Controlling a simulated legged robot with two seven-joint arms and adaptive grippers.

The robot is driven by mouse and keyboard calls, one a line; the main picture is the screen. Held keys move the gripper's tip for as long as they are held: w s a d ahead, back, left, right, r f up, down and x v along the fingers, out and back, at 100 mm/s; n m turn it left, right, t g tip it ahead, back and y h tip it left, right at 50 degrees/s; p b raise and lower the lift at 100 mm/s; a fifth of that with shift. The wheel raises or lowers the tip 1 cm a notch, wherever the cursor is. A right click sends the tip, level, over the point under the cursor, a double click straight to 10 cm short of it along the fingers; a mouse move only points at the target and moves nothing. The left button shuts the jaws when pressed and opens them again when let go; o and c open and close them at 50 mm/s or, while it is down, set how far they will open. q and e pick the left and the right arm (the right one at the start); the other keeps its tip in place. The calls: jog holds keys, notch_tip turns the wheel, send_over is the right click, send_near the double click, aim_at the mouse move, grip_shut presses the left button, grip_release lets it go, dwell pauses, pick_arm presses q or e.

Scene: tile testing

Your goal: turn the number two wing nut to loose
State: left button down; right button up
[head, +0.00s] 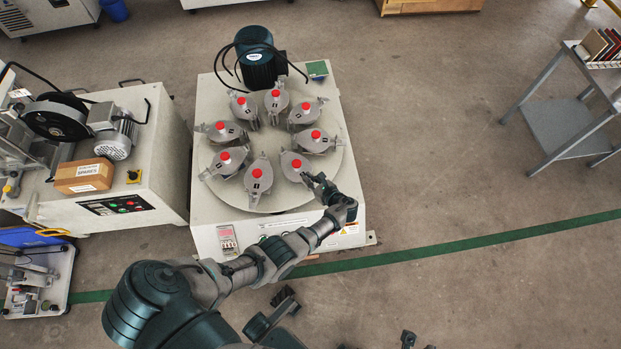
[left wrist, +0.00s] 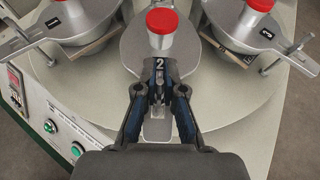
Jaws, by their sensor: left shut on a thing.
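The number two unit is a grey pot with a red cap (left wrist: 160,20) and a "2" label (left wrist: 160,64); in the head view it is the pot (head: 293,165) at the front right of the round plate. My left gripper (left wrist: 160,88) is at the near end of this pot, just below the label. It also shows in the head view (head: 322,186). Its fingers are shut on the number two wing nut, which they mostly hide, so its angle cannot be told. Dark tips (head: 408,339) at the bottom edge may be my right gripper; its state is unclear.
The round plate (head: 222,190) is on a pale cabinet (head: 206,240) with front buttons. A motor (head: 256,68) stands behind.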

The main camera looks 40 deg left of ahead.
pick_arm(q)
jog(key=shift+s+d+f, duration=0.15)
jog(key=shift+f, duration=0.05)
jog(key=c, duration=1.3)
grip_release()
jog(key=shift+c, duration=0.2)
jog(key=shift+o, duration=0.3)
jog(key=shift+r, duration=0.1)
jog(key=v, duration=1.1)
jog(key=shift+d, duration=0.35)
jog(key=shift+r, duration=0.15)
